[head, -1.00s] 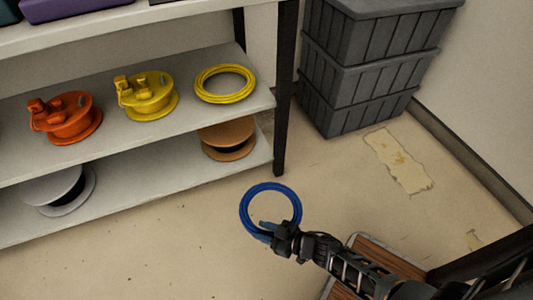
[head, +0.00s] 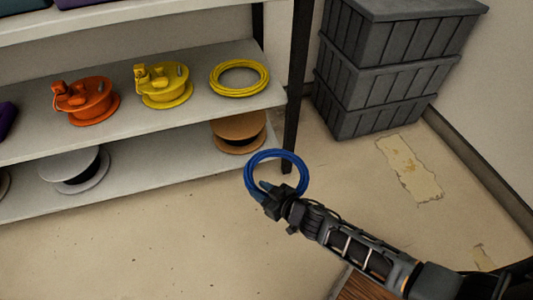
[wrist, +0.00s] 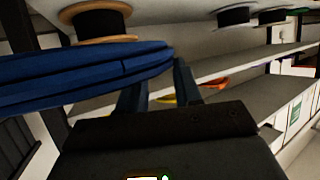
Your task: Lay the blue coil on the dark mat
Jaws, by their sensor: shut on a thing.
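The blue coil (head: 303,178) is a ring of blue cable, held up above the floor in the head view. My gripper (head: 268,190) is shut on the near left part of its ring. In the wrist view the coil (wrist: 80,75) fills the left side and runs to the fingers of my gripper (wrist: 158,85). I see no dark mat in either view.
A shelf rack (head: 200,100) stands behind the coil with orange (head: 85,100) and yellow (head: 163,85) reels and a yellow coil (head: 240,65). Stacked grey crates (head: 385,75) stand at back right. A wooden surface (head: 365,287) shows at the bottom. The floor at left is clear.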

